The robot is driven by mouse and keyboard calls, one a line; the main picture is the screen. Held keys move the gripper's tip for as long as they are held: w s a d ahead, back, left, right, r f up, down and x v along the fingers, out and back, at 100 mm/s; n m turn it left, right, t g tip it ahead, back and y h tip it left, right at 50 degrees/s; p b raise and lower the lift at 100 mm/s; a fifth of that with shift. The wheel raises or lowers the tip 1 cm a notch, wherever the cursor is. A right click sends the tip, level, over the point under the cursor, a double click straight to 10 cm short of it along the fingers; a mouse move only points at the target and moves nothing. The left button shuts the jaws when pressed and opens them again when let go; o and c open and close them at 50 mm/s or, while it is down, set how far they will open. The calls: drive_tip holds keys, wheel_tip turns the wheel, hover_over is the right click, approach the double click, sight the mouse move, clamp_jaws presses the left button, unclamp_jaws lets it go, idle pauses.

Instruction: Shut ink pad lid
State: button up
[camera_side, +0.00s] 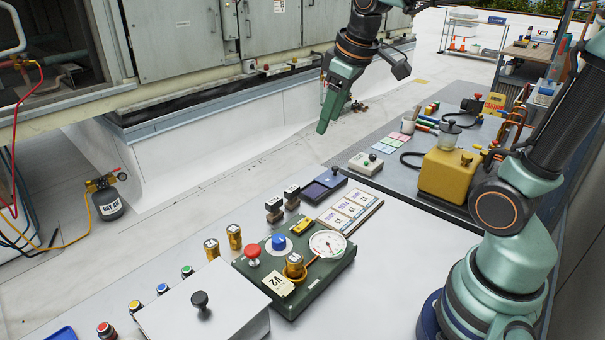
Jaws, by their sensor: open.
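The ink pad (316,191) is a small dark case with a purple-blue pad face, lying on the pale worktop near the middle of the side view. Its lid (332,178) appears raised at the back right, leaving the pad face showing; its exact angle is hard to tell. My gripper (325,122) hangs in the air well above and behind the ink pad, fingers pointing down. It is open and nothing shows between its fingers, which partly overlap in this view.
Two stamps (274,207) stand left of the pad. A label card (349,210) lies to its right, and a grey button box (366,163) stands behind it. A green gauge panel (318,284) is in front. A yellow canister (446,175) stands farther right.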

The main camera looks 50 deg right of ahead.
drive_tip(key=w+d+f+n+g, duration=0.2)
drive_tip(key=w+d+f+n, duration=0.1)
drive_tip(key=w+d, duration=0.65)
drive_tip(key=n+g, duration=0.2)
drive_tip(key=n, duration=0.1)
hover_over(336, 167)
wheel_tip(336, 167, down, 9)
drive_tip(key=shift+y, duration=0.3)
wheel_tip(336, 167, down, 12)
drive_tip(key=shift+f, duration=0.25)
drive_tip(key=shift+c, duration=0.3)
clamp_jaws()
drive_tip(key=shift+a, duration=0.1)
